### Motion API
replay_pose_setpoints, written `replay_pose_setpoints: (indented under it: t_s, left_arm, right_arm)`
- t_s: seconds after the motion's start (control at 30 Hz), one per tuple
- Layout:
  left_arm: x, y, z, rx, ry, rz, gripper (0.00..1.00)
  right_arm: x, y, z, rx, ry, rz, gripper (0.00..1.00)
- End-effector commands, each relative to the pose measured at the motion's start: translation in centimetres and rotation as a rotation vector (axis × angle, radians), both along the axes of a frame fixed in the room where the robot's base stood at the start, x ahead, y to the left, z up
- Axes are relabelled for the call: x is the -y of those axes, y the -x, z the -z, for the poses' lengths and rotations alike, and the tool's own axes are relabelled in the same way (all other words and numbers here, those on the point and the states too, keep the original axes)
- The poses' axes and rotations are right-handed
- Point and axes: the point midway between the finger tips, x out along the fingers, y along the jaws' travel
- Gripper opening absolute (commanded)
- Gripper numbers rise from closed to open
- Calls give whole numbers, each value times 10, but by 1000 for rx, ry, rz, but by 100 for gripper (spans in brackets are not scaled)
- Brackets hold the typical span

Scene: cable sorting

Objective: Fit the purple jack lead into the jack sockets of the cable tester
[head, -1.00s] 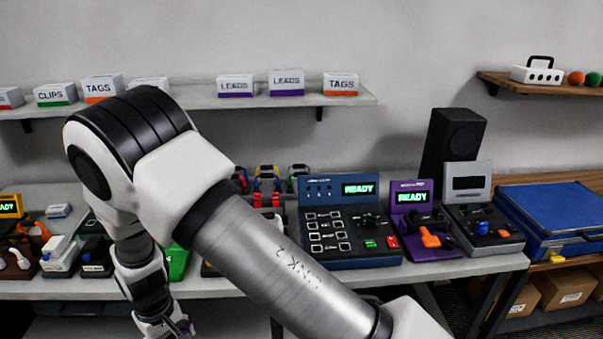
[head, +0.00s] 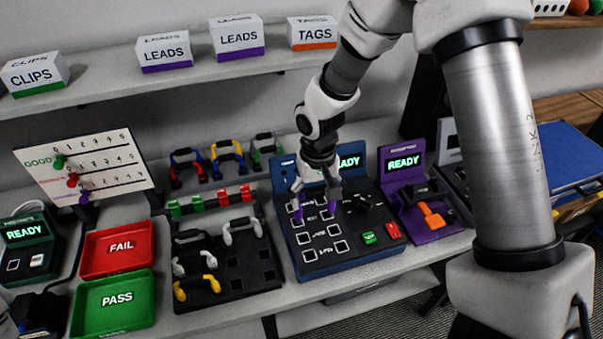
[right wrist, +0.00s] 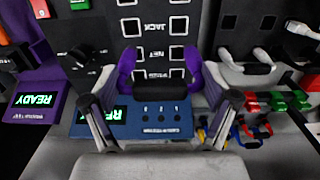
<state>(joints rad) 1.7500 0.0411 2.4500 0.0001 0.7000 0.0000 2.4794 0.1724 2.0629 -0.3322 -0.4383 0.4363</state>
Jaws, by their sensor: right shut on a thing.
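The purple jack lead has two purple ends (head: 333,204) joined by a dark middle. My right gripper (head: 316,192) is shut on its middle, with both ends pointing down over the cable tester. The right wrist view shows the purple ends (right wrist: 193,72) spread between my two fingers. The blue cable tester (head: 352,257) has paired square sockets; its screen reads READY. A row marked JACK (right wrist: 153,28) lies beyond the lead's ends in the right wrist view. The ends appear near the upper socket rows; I cannot tell their height or any contact. My left gripper is not in view.
A black rack (head: 262,281) with grey, white and yellow leads stands left of the tester. A red FAIL tray (head: 140,236) and a green PASS tray (head: 93,323) lie further left. A purple device (head: 436,231) stands close on the tester's right. A shelf (head: 100,82) runs behind.

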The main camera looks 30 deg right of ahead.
Motion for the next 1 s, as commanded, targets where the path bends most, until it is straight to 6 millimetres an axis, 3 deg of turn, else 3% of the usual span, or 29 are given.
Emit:
replay_pose_setpoints:
  t_s: [0.43,1.0]
  left_arm:
    - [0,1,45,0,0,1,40]
    - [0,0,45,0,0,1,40]
  right_arm:
    - [0,0,47,0,-2,-1,50]
    - [0,0,54,0,-1,-1,50]
